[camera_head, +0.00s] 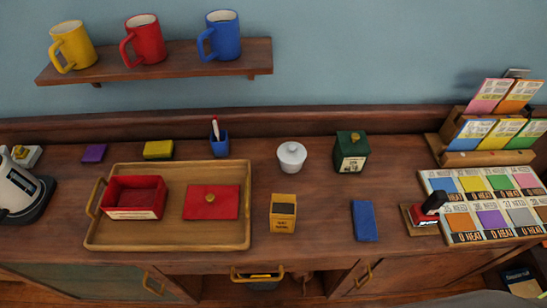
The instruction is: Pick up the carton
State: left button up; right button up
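The carton appears to be the small yellow-tan box (283,213) with a dark top and dark print on its front. It stands upright on the wooden counter (325,215), just right of the wooden tray (165,239). Nothing touches it. Neither of my grippers shows in the head view.
The tray holds an open red box (133,212) and its red lid (211,203). Counter beside the carton is clear.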

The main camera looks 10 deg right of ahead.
aim_at(283, 206)
jog(key=l+u, duration=0.15)
jog(key=l, duration=0.3)
jog(key=k+l+u, duration=0.1)
jog(key=l, duration=0.3)
jog(key=k+l+u, duration=0.15)
jog(key=l, duration=0.25)
jog(key=l+u, duration=0.1)
jog(key=l, duration=0.35)
